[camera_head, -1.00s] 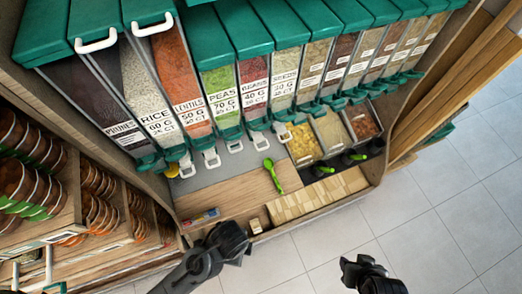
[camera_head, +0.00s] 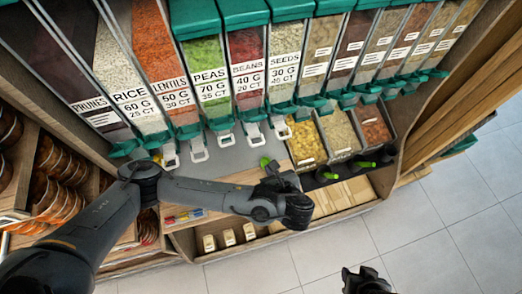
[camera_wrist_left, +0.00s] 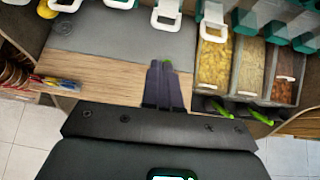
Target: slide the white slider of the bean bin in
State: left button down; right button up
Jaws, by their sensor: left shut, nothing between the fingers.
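The bean bin (camera_head: 248,75) is a clear bin of dark red beans with a green lid and a "BEANS 40 G 20 CT" label, between peas and seeds. Its white slider (camera_head: 254,136) hangs out below the green outlet. In the left wrist view that slider (camera_wrist_left: 167,14) appears just beyond the fingers, slightly apart from them in the picture. My left gripper (camera_head: 268,165) is low in front of the bins, below the slider in the head view. Its fingers (camera_wrist_left: 164,68) are shut and empty. My right gripper (camera_head: 353,277) is only partly visible at the bottom edge, over the floor.
Neighbouring white sliders hang under peas (camera_head: 227,141) and seeds (camera_head: 281,129). Open trays, including a yellow one (camera_head: 305,143), stand to the right. The grey shelf (camera_wrist_left: 105,37) is bare before the fingers.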

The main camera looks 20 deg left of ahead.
pick_arm(q)
jog(key=p, duration=0.1)
send_near(258, 145)
jog(key=x, duration=0.5)
jog(key=shift+w+a+f, duration=0.1)
jog(key=shift+f, duration=0.1)
jog(key=shift+w+a+f, duration=0.35)
jog(key=shift+w+f, duration=0.05)
jog(key=shift+f, duration=0.05)
